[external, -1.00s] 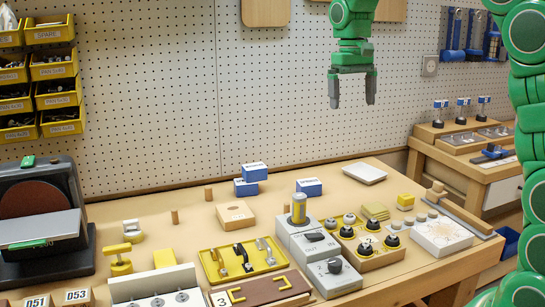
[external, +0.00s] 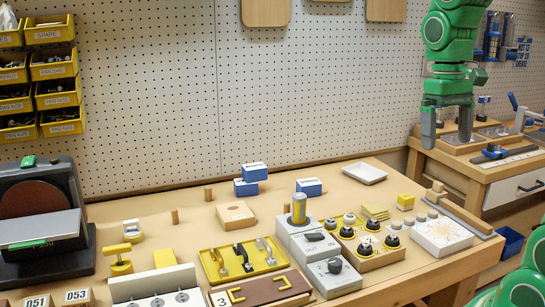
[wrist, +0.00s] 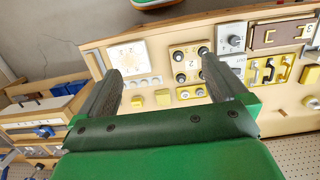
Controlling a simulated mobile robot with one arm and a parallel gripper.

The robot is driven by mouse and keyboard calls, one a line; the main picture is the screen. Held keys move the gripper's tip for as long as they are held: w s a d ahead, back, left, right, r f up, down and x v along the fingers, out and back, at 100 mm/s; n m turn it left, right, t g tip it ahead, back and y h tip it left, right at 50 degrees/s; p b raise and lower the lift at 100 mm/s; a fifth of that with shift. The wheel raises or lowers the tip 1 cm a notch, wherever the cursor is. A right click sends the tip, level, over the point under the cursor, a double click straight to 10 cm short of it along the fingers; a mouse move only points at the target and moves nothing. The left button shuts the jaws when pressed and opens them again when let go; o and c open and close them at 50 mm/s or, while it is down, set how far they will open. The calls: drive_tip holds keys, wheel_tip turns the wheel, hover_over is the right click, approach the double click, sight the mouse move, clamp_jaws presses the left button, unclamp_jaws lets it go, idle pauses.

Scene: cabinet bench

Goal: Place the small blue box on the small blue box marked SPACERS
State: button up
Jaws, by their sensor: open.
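Three small blue boxes with white label faces stand near the back of the bench in the external view. A third blue box (external: 309,187) stands apart to the right. The lettering is too small to read, so I cannot tell which is marked SPACERS. My gripper (external: 447,136) is open and empty, high up at the right, well away from the boxes. Its open fingers (wrist: 158,72) also show in the wrist view, where I cannot make out the blue boxes.
A metal cylinder (external: 299,208) stands on grey units before the third box. A white tray (external: 364,173) and yellow block (external: 405,201) lie to the right. The pegboard (external: 150,90) rises behind.

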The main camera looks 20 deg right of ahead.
drive_tip(key=s+d+f, duration=0.1)
drive_tip(key=s+f, duration=0.3)
drive_tip(key=s, duration=0.8)
drive_tip(key=shift+d, duration=0.15)
drive_tip(key=shift+f, duration=0.1)
idle(0.7)
drive_tip(key=w+a+r+n+y, duration=0.1)
drive_tip(key=w+a+r+n, duration=0.15)
drive_tip(key=w, duration=1.05)
drive_tip(key=w+a+r+n+t, duration=0.1)
drive_tip(key=w+a+r+n, duration=0.15)
drive_tip(key=w, duration=0.95)
drive_tip(key=w+a+r+n+y, duration=0.1)
drive_tip(key=w+a+r+n, duration=0.15)
drive_tip(key=w, duration=1.05)
drive_tip(key=w+a+f+n+y, duration=0.1)
drive_tip(key=w+a+f+n, duration=0.1)
drive_tip(key=w, duration=0.6)
drive_tip(key=w+a+f+n, duration=0.3)
drive_tip(key=w+f+n, duration=0.2)
drive_tip(key=w, duration=0.4)
drive_tip(key=w+a+f+n+y, duration=0.1)
drive_tip(key=w+a+f+n, duration=0.2)
drive_tip(key=w, duration=0.6)
drive_tip(key=shift+w+f+t+y, duration=0.25)
drive_tip(key=shift+f+t+y, duration=0.05)
drive_tip(key=shift+f, duration=0.8)
drive_tip(key=x, duration=0.9)
drive_tip(key=shift+a+f, duration=0.2)
drive_tip(key=shift+f, duration=0.15)
